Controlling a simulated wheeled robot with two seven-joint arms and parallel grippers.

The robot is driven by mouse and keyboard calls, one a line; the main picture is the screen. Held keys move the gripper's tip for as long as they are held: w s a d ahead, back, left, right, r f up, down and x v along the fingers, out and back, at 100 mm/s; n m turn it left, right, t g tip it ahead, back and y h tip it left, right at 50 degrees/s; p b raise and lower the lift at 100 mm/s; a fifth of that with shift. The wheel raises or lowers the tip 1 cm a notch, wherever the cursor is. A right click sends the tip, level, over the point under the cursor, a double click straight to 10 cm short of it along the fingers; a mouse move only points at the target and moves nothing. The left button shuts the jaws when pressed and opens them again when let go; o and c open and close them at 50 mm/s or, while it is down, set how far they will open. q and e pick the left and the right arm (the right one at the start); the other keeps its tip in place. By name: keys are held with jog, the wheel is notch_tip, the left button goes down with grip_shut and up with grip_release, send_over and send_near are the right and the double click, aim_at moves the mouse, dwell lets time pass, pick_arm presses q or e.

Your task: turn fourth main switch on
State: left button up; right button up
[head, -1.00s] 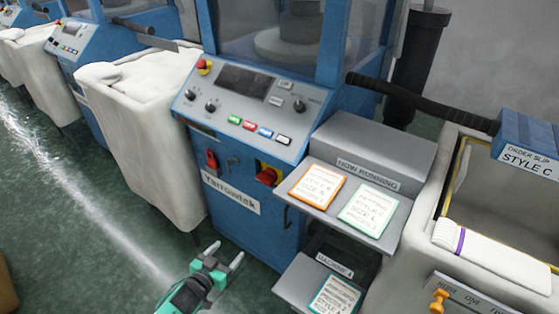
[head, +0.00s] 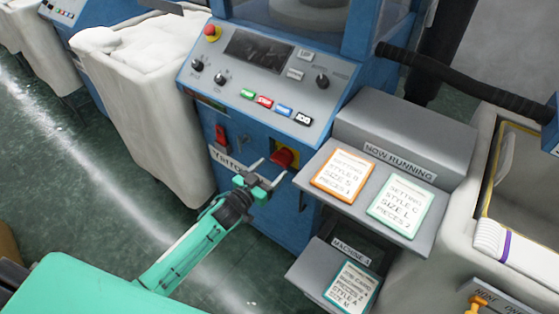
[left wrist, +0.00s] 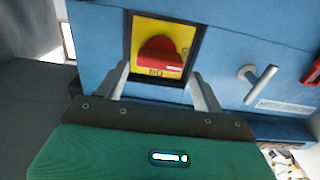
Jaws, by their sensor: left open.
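The main switch (head: 285,158) is a red rotary knob on a yellow plate, low on the front of the blue machine. In the left wrist view the red knob (left wrist: 160,55) shows close up, with lettering that reads like "NO" in that picture. My left gripper (head: 268,172) is open and empty in front of the switch. In the left wrist view its two fingers (left wrist: 160,74) stand apart, one toward each side of the knob; contact cannot be told. The gripper hides part of the machine's nameplate (head: 224,160). My right gripper is not in view.
The control panel (head: 262,78) with coloured buttons is above the switch. A red part (head: 221,135) is to its left. A T-shaped handle (left wrist: 258,82) is close by. A grey shelf (head: 345,206) with cards juts out at right; a cloth bin (head: 150,110) stands left.

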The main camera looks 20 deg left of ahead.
aim_at(278, 164)
pick_arm(q)
jog(key=shift+x, duration=2.65)
jog(key=shift+c, duration=0.2)
jog(key=shift+s, duration=0.1)
jog(key=c, duration=0.7)
